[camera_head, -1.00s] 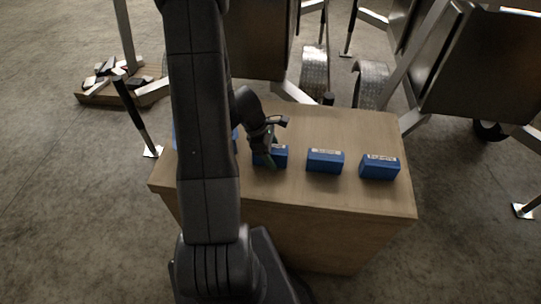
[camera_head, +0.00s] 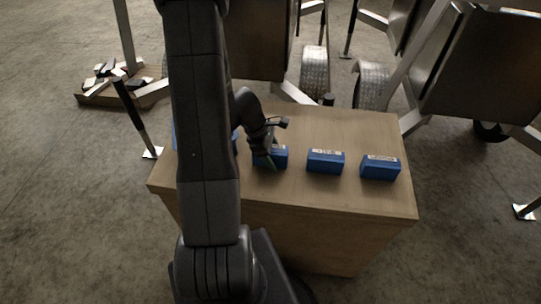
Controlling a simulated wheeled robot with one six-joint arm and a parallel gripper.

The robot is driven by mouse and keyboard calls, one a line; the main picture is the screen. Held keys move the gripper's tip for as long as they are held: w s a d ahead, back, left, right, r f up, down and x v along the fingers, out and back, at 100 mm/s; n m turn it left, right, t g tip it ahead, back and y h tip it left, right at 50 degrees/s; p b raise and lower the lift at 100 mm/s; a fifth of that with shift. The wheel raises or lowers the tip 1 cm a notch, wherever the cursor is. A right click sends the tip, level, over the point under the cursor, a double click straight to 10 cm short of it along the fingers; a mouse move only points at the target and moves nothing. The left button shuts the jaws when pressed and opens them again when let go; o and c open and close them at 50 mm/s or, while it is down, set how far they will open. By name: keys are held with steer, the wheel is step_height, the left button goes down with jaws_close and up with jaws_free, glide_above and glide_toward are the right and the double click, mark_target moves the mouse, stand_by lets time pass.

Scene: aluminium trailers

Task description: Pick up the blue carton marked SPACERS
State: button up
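Several blue cartons stand in a row on a wooden box top (camera_head: 340,195). A carton at right (camera_head: 380,168) and a carton right of the middle (camera_head: 325,161) have pale labels, too small to read, so I cannot tell which is marked SPACERS. My gripper (camera_head: 268,162) is down at a third carton (camera_head: 280,157), covering its left part. Whether the fingers are around it or only beside it, and open or shut, is hidden. More blue shows at the left (camera_head: 235,141), mostly behind my arm.
Aluminium trailers with metal fenders (camera_head: 371,84) stand close behind the box. A pallet (camera_head: 95,97) with mixed pieces lies on the floor at left. A jack post (camera_head: 137,118) stands near the box's left edge. The front strip of the top is clear.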

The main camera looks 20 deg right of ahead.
steer(key=c, duration=1.2)
